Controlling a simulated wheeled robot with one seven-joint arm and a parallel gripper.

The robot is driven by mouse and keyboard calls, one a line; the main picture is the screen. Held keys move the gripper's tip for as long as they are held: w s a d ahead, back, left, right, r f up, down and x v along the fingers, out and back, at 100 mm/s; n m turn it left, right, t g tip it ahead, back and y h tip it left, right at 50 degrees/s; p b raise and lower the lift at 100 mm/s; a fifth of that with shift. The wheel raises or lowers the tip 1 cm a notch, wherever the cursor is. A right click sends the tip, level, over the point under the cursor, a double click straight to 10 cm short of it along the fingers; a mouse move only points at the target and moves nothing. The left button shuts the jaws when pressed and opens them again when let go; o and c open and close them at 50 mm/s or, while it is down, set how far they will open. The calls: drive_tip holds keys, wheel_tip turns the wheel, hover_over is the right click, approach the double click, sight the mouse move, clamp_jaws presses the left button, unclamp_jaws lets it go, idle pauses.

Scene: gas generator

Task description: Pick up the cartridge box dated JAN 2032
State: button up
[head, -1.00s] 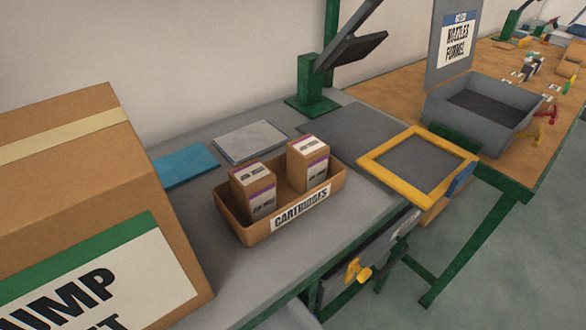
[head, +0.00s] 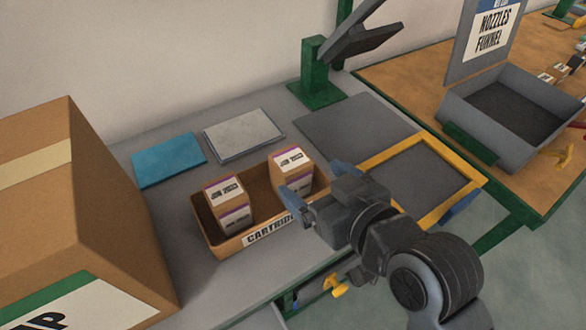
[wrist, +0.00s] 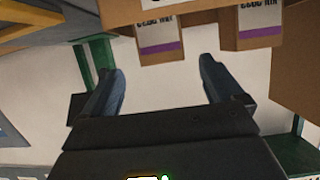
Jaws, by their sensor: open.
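Two brown cartridge boxes with white labels and purple bands stand upright in a tan tray marked CARTRIDGES (head: 205,236). The left box (head: 229,203) stands toward the tray's left end. The right box (head: 292,170) stands toward its right end. Their date print is too small to read surely. My gripper (head: 314,182) is open and empty at the tray's right end, close to the right box and partly covering the tray sign. In the wrist view both boxes, one at the middle (wrist: 160,38) and one to the right (wrist: 256,28), appear upside down beyond my open fingers (wrist: 163,68).
A large cardboard carton (head: 100,200) stands left of the tray. A blue pad (head: 168,160) and a grey plate (head: 243,134) lie behind it. A yellow-framed panel (head: 465,195) and a grey bin (head: 520,105) are to the right. A green stand (head: 315,75) rises behind.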

sight(299, 169)
drive_tip(key=shift+w+a+r, duration=0.1)
drive_tip(key=shift+w+a, duration=0.5)
drive_tip(key=p+x, duration=0.1)
drive_tip(key=x, duration=0.5)
drive_tip(key=shift+w+a+f, duration=0.15)
drive_tip(key=shift+w+f, duration=0.1)
drive_tip(key=shift+f, duration=0.05)
drive_tip(key=c, duration=1.1)
drive_tip(key=shift+r, duration=0.1)
